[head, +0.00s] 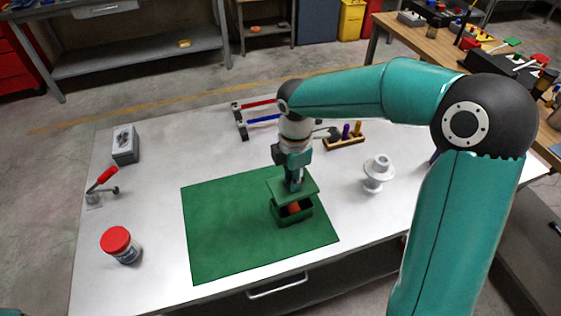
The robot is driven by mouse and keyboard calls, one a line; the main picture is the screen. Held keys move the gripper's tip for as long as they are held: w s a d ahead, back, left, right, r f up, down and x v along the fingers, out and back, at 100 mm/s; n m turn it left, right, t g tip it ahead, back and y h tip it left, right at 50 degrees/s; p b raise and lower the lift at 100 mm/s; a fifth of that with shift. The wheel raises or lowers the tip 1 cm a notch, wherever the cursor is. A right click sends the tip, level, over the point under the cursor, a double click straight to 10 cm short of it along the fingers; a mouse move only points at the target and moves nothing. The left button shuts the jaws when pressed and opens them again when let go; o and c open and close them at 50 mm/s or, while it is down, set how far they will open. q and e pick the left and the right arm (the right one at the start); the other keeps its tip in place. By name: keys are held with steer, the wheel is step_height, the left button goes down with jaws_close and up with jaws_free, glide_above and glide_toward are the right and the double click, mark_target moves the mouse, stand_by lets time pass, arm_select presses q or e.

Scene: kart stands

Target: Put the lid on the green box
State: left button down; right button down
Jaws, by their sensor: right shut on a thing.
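The open green box (295,218) stands on the green mat (227,232), toward the mat's right side. An orange-red thing (294,208) shows inside it. My right gripper (293,184) points down above the box and is shut on the green lid (308,189). The lid hangs just above the back part of the box and is slightly tilted. A gap at the front leaves the box's inside visible. Whether the lid touches the back rim I cannot tell. My left gripper is outside the view.
A red-lidded jar (120,245) stands at the front left, with a red-handled clamp (102,185) and a grey box (125,145) behind it. A white spool-like part (377,173) and a wooden rack (345,138) stand on the right. The mat's left half is clear.

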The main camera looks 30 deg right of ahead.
steer(key=shift+w+d+f, duration=0.1)
steer(key=shift+f, duration=0.15)
step_height(320, 180, down, 4)
steer(key=b, duration=0.3)
steer(key=shift+r, duration=0.25)
steer(key=shift+f+b, duration=1.1)
steer(key=shift+f, duration=0.05)
steer(key=shift+r, duration=0.1)
steer(key=shift+f, duration=0.2)
stand_by(1.2)
steer(key=c, duration=0.9)
jaws_free()
steer(key=shift+c, duration=0.2)
steer(key=shift+o, duration=0.2)
